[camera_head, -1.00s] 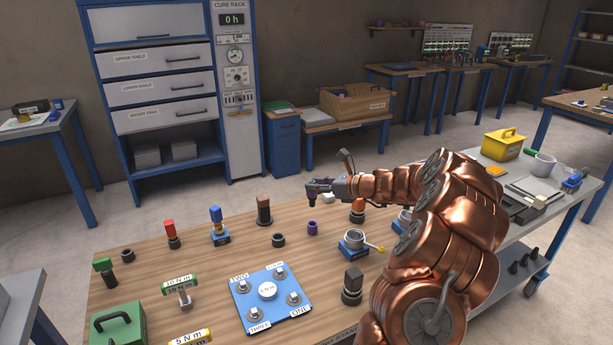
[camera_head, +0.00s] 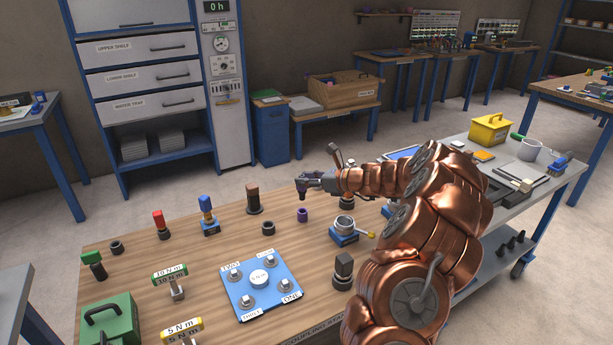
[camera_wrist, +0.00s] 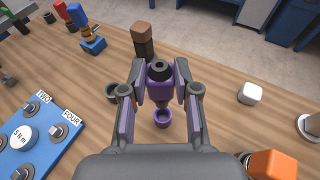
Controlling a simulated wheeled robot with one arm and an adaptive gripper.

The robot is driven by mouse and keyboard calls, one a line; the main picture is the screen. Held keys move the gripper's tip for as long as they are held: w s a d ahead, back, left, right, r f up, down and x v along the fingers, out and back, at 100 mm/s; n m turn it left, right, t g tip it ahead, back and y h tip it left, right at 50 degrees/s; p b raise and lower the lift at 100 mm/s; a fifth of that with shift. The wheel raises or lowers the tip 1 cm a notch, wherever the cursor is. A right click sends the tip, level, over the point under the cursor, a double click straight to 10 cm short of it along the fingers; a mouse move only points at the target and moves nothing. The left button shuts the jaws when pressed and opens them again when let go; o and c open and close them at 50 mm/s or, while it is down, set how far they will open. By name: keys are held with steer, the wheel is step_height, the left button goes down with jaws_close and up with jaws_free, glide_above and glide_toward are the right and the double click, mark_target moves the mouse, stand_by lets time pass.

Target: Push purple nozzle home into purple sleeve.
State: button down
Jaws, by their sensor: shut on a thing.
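The purple nozzle (camera_wrist: 158,88) is held upright between both fingers of my gripper (camera_wrist: 159,98), with its dark round top facing the wrist camera. In the head view my gripper (camera_head: 304,188) hangs above the bench. The purple sleeve (camera_head: 302,214) stands upright on the wood just below the gripper. In the wrist view the sleeve (camera_wrist: 163,118) shows its open mouth just past the nozzle's lower end. A small gap seems to separate nozzle and sleeve. The nozzle's lower tip is partly hidden by its body in the wrist view.
A brown-topped part (camera_head: 253,199) and a dark ring (camera_head: 268,228) stand left of the sleeve. A white block (camera_wrist: 250,94) and an orange-topped part (camera_wrist: 272,165) are to the right. A blue plate (camera_head: 261,288) lies in front. Bare wood surrounds the sleeve.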

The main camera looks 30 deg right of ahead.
mark_target(306, 188)
steer(key=shift+f+b, duration=0.5)
steer(key=shift+f, duration=1.2)
steer(key=shift+r+p, duration=0.1)
steer(key=shift+p, duration=0.75)
stand_by(0.5)
steer(key=shift+f+b, duration=0.85)
steer(key=shift+f, duration=1.35)
stand_by(0.3)
steer(key=c, duration=0.8)
jaws_free()
steer(key=shift+o, duration=0.2)
steer(key=v, duration=1.2)
